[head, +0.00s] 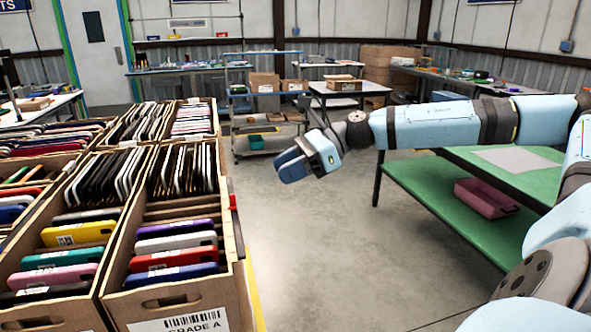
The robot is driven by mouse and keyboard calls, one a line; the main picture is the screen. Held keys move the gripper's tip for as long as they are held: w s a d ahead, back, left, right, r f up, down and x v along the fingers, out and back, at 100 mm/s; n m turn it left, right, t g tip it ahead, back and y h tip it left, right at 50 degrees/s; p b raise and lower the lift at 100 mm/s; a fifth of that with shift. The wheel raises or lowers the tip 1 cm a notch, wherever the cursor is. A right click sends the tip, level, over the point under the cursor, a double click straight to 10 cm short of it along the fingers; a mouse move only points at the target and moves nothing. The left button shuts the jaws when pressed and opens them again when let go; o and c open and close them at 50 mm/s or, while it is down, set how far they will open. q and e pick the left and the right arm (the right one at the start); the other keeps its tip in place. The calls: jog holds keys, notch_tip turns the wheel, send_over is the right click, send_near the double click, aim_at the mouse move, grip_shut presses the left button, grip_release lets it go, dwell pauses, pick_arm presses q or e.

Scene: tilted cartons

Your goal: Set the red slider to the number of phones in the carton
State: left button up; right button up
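Several open cardboard cartons stand at the left, packed with phones. The nearest one, the Grade A carton (205,319), has a barcode label on its front. In its front part are tilted phones in coloured cases, among them a purple phone (175,245), a red phone (172,274) and a blue phone (160,290). Dark and white phones (182,170) stand closely packed behind them. A small red piece shows at the carton's right edge; I cannot tell if it is the slider. My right gripper (290,166) hangs in the air right of the cartons, apart from them. My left gripper is not in view.
A green two-level table (440,198) with a pink bin (486,198) on its lower shelf stands at the right. A grey cart (262,140) and workbenches stand at the back. The concrete floor (320,250) between cartons and table is clear.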

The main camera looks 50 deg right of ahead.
jog(key=shift+v, duration=0.95)
